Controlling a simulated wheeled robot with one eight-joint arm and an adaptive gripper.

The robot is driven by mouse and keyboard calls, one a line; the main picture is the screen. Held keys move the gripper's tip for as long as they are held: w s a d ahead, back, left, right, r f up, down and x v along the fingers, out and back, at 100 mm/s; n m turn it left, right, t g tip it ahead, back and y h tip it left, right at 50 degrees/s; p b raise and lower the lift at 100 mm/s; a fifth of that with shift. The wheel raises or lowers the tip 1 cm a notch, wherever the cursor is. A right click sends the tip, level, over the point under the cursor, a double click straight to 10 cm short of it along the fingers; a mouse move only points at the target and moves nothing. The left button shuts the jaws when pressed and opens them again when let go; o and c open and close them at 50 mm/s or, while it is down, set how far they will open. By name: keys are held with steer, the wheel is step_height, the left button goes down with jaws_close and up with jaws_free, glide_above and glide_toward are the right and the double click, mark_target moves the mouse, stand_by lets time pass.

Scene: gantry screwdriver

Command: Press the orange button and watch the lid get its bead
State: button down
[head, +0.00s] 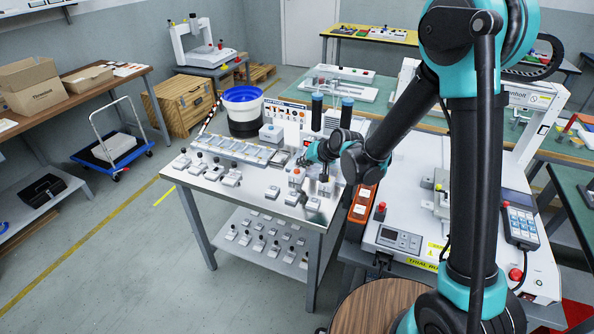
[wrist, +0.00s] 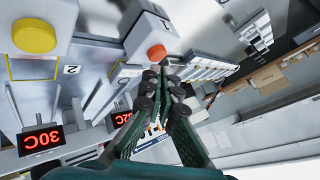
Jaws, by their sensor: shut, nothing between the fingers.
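The orange button (wrist: 156,52) is a round cap on a white box marked 1 in the wrist view. In the head view a small orange spot (head: 296,171) shows on the steel bench, beside my gripper (head: 308,160). In the wrist view my gripper (wrist: 160,84) is shut and empty. Its fingertips lie just below the orange button in the picture; I cannot tell whether they touch it. A larger yellow button (wrist: 34,36) is on a neighbouring box, near a label 2. I cannot make out the lid or a bead.
Red-digit displays (wrist: 41,139) stand at the lower left of the wrist view. On the steel bench (head: 215,197) are several small fixtures and a blue-rimmed bowl (head: 241,96). A white machine bed (head: 405,205) borders it on the right. Open floor (head: 110,245) lies left.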

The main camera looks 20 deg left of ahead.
steer(key=shift+f, duration=0.35)
